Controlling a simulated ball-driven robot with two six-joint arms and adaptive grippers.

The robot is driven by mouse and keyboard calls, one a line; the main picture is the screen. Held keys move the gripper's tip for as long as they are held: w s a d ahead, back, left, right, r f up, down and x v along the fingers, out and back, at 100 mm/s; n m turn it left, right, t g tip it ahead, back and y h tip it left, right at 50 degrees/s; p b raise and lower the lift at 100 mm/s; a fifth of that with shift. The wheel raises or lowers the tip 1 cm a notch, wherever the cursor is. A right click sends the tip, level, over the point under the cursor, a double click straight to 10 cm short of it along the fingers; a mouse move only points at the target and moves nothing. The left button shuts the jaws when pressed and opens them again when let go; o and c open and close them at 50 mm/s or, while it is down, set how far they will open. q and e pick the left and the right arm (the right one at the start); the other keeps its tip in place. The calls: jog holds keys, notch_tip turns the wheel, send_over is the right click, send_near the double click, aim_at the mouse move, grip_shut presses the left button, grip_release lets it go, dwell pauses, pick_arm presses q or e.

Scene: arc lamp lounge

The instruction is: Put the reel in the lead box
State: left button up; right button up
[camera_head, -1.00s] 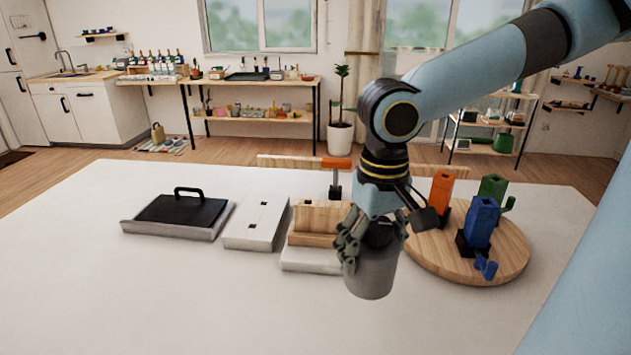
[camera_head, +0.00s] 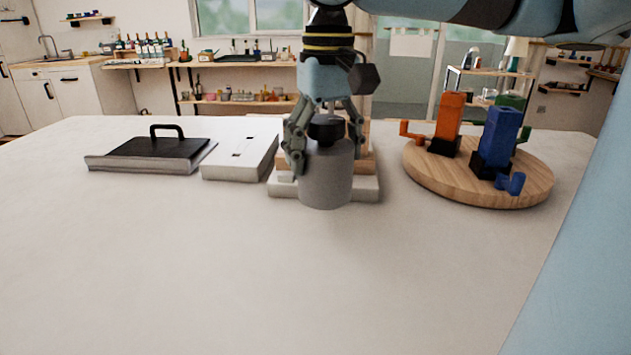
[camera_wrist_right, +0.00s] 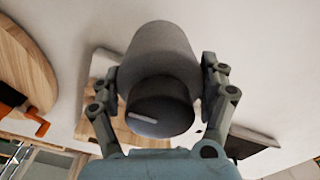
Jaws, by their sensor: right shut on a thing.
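My right gripper (camera_head: 326,146) is shut on a grey cylinder (camera_head: 326,182) with a black cap. The cylinder is upright, in front of a white base with a wooden block in the head view; whether it touches the table is unclear. The wrist view shows its grey body (camera_wrist_right: 163,50) between the two fingers. I cannot tell whether this cylinder is the task's reel. A low grey tray-like box (camera_head: 100,164) with a black handled lid (camera_head: 155,147) is at the left; I cannot tell whether it is the lead box. My left gripper is not in view.
A flat white slotted box (camera_head: 232,166) stands beside the grey one. The white base (camera_head: 370,187) is behind the cylinder. At right, a round wooden board (camera_head: 430,175) carries orange (camera_head: 449,120), blue (camera_head: 499,135) and green pieces. The table's front is clear.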

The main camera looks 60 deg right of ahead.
aim_at(316, 179)
jog(key=shift+w+a+f+b, duration=0.15)
jog(key=shift+w+f+b, duration=0.25)
jog(key=shift+w+b, duration=0.2)
jog(key=shift+w+a, duration=0.1)
jog(key=shift+w, duration=0.05)
jog(key=shift+f+b, duration=0.7)
jog(key=shift+f, duration=1.25)
jog(key=shift+f, duration=0.1)
jog(key=o, duration=1.6)
jog(key=shift+o, duration=0.2)
